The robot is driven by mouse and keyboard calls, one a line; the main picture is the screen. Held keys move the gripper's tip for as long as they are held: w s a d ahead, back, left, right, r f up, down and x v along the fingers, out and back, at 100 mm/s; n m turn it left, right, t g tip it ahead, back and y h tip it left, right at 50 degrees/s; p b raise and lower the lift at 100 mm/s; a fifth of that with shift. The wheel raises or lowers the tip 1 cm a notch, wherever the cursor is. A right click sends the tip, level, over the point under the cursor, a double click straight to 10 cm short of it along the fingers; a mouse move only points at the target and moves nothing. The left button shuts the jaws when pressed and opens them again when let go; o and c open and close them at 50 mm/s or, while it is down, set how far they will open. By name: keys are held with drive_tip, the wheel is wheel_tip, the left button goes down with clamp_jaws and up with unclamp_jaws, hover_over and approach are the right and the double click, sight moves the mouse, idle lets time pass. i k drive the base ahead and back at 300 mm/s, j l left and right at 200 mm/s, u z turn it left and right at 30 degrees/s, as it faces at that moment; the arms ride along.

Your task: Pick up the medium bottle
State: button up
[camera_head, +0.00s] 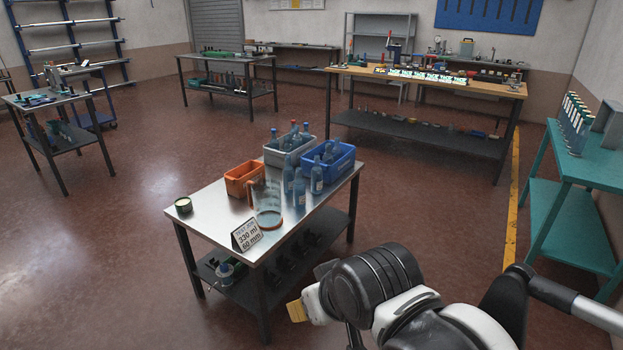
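Several blue-tinted bottles stand upright on the steel table: one at the left (288,176), one nearer the front (299,190), and one at the right (316,178) with a pale label. They look close in size, so I cannot tell which is the medium one. More bottles (274,139) stand in the grey crate (279,158) and others (328,153) in the blue crate (342,172). My arm is at the lower right, in front of the table and apart from the bottles. Of my gripper (297,311) only a yellowish tip shows; its opening is hidden.
A clear glass vessel (266,207), an orange bin (240,179), a small dark tin (183,205) and a sign reading 330 ml, 60 mm (246,235) share the steel tabletop (212,217). A teal bench (582,160) stands right. Open floor (110,250) lies left.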

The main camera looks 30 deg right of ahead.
sight(299, 185)
drive_tip(key=i+l+z, duration=0.7)
drive_tip(key=i+l, duration=0.15)
drive_tip(key=i, duration=0.05)
